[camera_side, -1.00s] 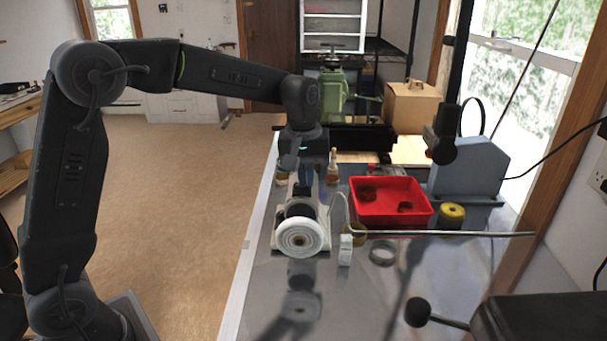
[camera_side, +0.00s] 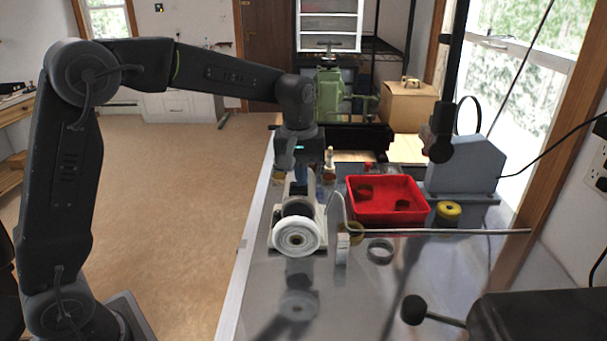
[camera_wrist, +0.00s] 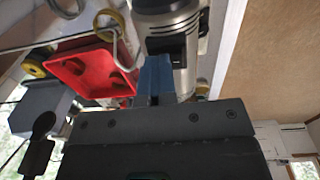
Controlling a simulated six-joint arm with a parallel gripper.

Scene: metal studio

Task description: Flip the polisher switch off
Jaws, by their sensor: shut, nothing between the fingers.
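The polisher has a round white buffing wheel (camera_side: 298,236) facing the side camera and a pale motor body (camera_side: 276,222) behind it. In the wrist view its silver-grey motor housing (camera_wrist: 188,82) stands at top centre, with a dark block (camera_wrist: 168,47) on it. I cannot clearly make out the switch. My gripper (camera_side: 300,186) points down over the back of the polisher in the side view. Its blue fingers (camera_wrist: 157,62) show in the wrist view, shut together with nothing between them. Their tips are close to the dark block; I cannot tell whether they touch it.
A red tray (camera_side: 355,214) with dark round parts lies right of the polisher. A yellow roll (camera_side: 448,211), a metal ring (camera_side: 380,251), a white block (camera_side: 342,249) and a long rod (camera_side: 440,231) are nearby. A green machine (camera_side: 329,92) stands behind. The near bench is mostly clear.

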